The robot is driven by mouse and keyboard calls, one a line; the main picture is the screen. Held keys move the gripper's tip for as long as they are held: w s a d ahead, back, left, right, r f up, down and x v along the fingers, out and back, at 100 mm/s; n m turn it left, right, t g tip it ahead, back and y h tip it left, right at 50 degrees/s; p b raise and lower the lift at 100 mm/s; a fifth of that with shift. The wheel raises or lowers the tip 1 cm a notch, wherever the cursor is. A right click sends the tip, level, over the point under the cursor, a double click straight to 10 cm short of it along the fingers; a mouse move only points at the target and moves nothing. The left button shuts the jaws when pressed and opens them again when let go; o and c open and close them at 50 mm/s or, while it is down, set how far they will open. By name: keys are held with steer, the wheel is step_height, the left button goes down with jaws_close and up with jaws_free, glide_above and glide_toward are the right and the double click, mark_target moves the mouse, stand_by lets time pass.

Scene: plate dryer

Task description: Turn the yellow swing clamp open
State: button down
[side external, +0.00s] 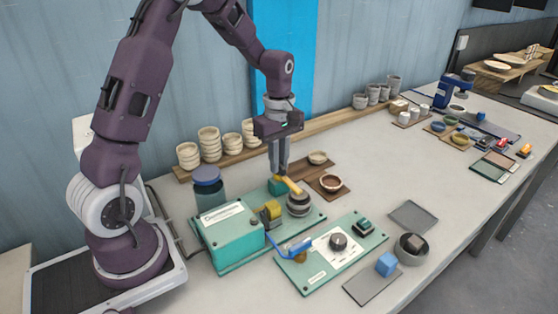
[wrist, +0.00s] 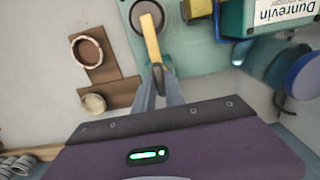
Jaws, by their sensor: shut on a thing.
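The yellow swing clamp (side external: 291,186) is a short bar beside a teal block on the green base plate (side external: 314,219). Its free end reaches over a grey round stacked piece (side external: 299,205). In the wrist view the yellow clamp (wrist: 151,38) runs from my fingertips up over the grey disc (wrist: 132,17). My gripper (side external: 279,172) points down and is shut on the clamp near its block end; in the wrist view my gripper (wrist: 160,76) hides that end and most of the block.
A teal dryer box (side external: 228,238) with a yellow-topped block (side external: 272,210) stands left of the clamp. A blue-lidded jar (side external: 207,187) is behind it. Wooden boards with small bowls (side external: 331,183) lie to the right. A panel with a blue lever (side external: 298,248) is in front.

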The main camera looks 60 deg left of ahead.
stand_by(0.4)
steer(key=n, duration=0.4)
steer(key=shift+n, duration=0.3)
steer(key=n, duration=0.4)
steer(key=shift+n, duration=0.3)
steer(key=n, duration=0.4)
steer(key=shift+n, duration=2.4)
steer(key=c, duration=1.4)
jaws_free()
steer(key=shift+r, duration=0.15)
